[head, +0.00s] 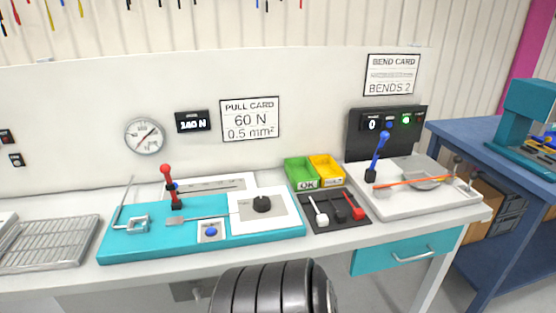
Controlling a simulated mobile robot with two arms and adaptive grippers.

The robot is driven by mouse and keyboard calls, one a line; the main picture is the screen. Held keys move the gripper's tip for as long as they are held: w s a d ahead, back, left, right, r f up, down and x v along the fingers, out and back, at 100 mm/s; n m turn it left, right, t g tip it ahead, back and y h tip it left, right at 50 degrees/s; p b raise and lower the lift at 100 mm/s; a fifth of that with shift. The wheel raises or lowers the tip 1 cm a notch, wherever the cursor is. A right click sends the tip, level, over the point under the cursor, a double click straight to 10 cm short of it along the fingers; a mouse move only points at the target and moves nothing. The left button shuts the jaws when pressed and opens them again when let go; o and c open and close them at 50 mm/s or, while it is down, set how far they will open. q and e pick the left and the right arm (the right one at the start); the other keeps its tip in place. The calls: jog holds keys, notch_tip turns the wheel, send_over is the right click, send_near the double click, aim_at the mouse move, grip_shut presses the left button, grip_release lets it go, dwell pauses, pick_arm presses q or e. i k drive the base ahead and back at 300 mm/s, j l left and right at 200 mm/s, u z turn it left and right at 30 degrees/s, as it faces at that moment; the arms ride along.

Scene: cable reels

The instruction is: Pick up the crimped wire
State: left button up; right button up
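A thin orange wire (412,182) lies nearly level across the white bend tester (420,207) at the right end of the bench.
A teal pull tester (135,240) with a red lever (168,188) fills the bench's left middle. Green (300,172) and yellow (326,169) bins stand behind a dark panel of switches (337,212). A wire rack (50,245) is at left, a blue table (480,150) at right.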

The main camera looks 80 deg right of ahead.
aim_at(341, 217)
jog(key=z, duration=3.2)
